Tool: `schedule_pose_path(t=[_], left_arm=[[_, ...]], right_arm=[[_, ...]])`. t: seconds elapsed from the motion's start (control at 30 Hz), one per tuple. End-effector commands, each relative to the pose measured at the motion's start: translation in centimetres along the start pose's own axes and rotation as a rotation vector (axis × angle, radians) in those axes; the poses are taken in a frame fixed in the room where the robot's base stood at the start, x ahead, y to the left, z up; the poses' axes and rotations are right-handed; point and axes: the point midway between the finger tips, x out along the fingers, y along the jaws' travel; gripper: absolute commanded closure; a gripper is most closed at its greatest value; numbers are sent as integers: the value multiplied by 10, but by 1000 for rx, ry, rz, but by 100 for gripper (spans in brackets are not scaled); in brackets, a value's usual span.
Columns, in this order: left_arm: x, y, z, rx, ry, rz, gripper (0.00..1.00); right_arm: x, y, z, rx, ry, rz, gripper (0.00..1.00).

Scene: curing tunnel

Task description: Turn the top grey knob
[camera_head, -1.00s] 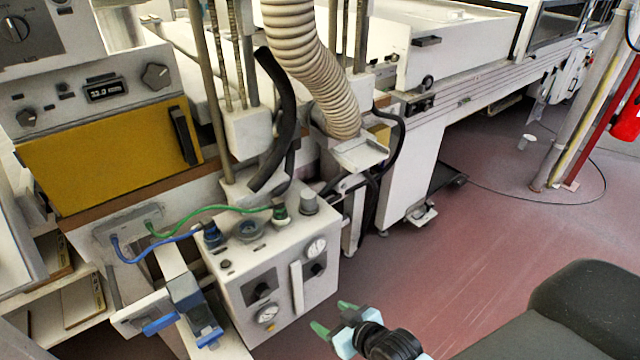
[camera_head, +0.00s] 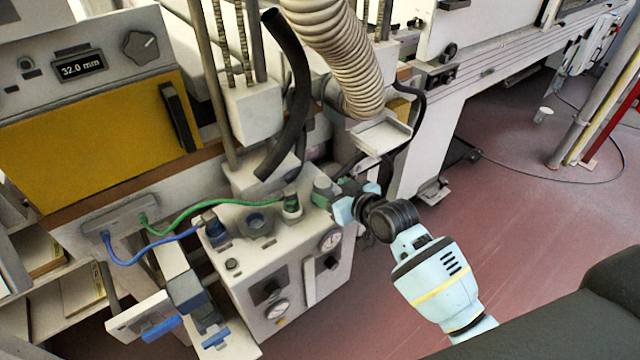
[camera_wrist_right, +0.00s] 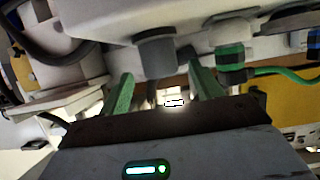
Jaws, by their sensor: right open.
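The top grey knob (camera_wrist_right: 155,50) is a short grey cylinder on the top of a white box (camera_head: 300,250) with gauges. In the head view my right gripper (camera_head: 328,190) is at the box's top right corner and largely covers the knob. In the right wrist view the green fingers of my right gripper (camera_wrist_right: 160,80) are apart, and the knob shows between and just beyond their tips. I cannot tell whether a finger touches it. My left gripper is not in view.
A green-banded connector (camera_wrist_right: 232,62) with a green hose stands beside the knob. A blue connector (camera_head: 214,228) and a round fitting (camera_head: 256,226) are also on the box top. A black hose (camera_head: 287,100) and ribbed duct (camera_head: 340,50) hang above.

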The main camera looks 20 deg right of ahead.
Motion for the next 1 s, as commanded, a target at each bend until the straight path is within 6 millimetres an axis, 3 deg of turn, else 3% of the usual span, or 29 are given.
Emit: schedule_pose_path(t=[0.2,0.4,0.83,1.0], left_arm=[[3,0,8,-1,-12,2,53],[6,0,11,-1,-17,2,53],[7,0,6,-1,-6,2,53],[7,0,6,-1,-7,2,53]], right_arm=[[32,0,2,2,-1,0,36],[52,0,1,2,-1,0,36],[59,0,0,0,0,0,36],[59,0,0,0,0,0,58]])
